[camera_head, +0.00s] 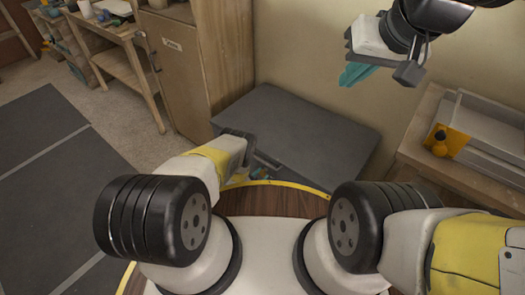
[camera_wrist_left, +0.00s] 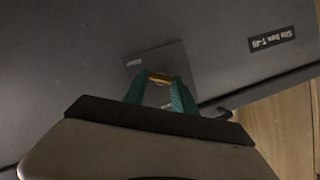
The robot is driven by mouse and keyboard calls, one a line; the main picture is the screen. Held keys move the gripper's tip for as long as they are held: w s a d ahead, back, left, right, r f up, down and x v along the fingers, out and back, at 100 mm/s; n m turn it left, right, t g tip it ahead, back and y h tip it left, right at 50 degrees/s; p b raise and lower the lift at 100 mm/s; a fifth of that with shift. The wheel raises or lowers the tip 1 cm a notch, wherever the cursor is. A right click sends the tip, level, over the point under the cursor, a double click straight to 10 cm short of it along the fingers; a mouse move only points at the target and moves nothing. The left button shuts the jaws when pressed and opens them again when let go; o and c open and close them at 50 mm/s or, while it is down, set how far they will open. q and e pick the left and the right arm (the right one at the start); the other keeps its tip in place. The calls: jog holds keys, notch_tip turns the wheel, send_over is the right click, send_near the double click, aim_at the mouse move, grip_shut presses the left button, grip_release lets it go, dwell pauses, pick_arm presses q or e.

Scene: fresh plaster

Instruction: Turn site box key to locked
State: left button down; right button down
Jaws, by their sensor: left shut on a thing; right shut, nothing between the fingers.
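The site box (camera_head: 300,128) is a dark grey chest on the floor in front of me, lid down. In the left wrist view its front (camera_wrist_left: 80,60) carries a square lock plate (camera_wrist_left: 178,58) with a small, unreadable mark. A small brass-yellow key (camera_wrist_left: 159,78) sits at the plate. My left gripper (camera_wrist_left: 160,92) has its teal fingers shut on the key, one on each side. In the head view the left gripper (camera_head: 258,174) is low at the box's near side, mostly hidden by my arm. My right gripper (camera_head: 352,76) is shut and empty, raised above the box's right side.
A wooden cabinet (camera_head: 178,60) stands behind and left of the box. A wooden bench (camera_head: 440,155) with a grey-white case and yellow item (camera_head: 440,142) is at right. A wall is behind the box. A dark mat (camera_head: 45,150) covers open floor at left.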

pick_arm(q)
jog(key=shift+a, duration=0.1)
jog(key=shift+w+a+r+n+g+h, duration=0.15)
jog(key=shift+n+g+h, duration=0.5)
jog(key=shift+n, duration=0.55)
jog(key=shift+n+g+h, duration=0.45)
jog(key=shift+n+h, duration=0.1)
jog(key=shift+n, duration=0.45)
jog(key=c, duration=1)
grip_release()
jog(key=v, duration=0.8)
